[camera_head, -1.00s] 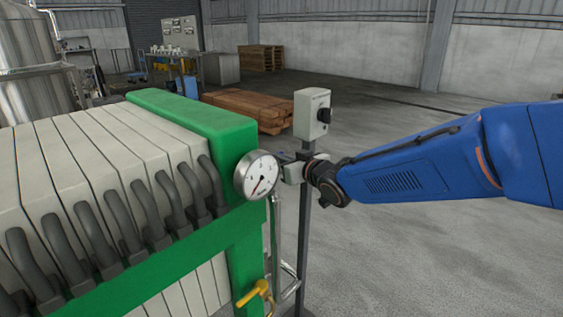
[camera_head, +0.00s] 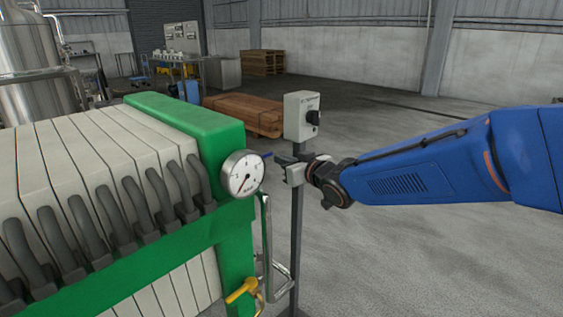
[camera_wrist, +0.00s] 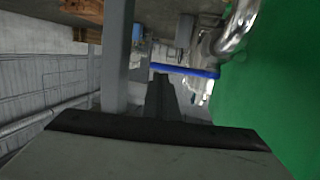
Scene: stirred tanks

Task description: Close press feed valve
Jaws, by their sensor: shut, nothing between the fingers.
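The green-framed press (camera_head: 233,240) with white plates fills the left of the head view. A yellow valve lever (camera_head: 241,291) sits low on its end. A blue lever (camera_head: 266,155) shows just right of the gauge; in the wrist view it is a blue bar (camera_wrist: 188,71) beyond the fingertips. I cannot tell which lever is the press feed valve. My gripper (camera_head: 277,157) is shut and empty, close to the blue lever in the head view. In the wrist view its dark fingers (camera_wrist: 161,88) point toward the bar; contact is unclear.
A round gauge (camera_head: 242,174) is on the press end. A grey post with a switch box (camera_head: 301,116) stands close to my gripper; the post also shows in the wrist view (camera_wrist: 116,60). A shiny pipe (camera_wrist: 238,25) runs beside the press. Floor to the right is clear.

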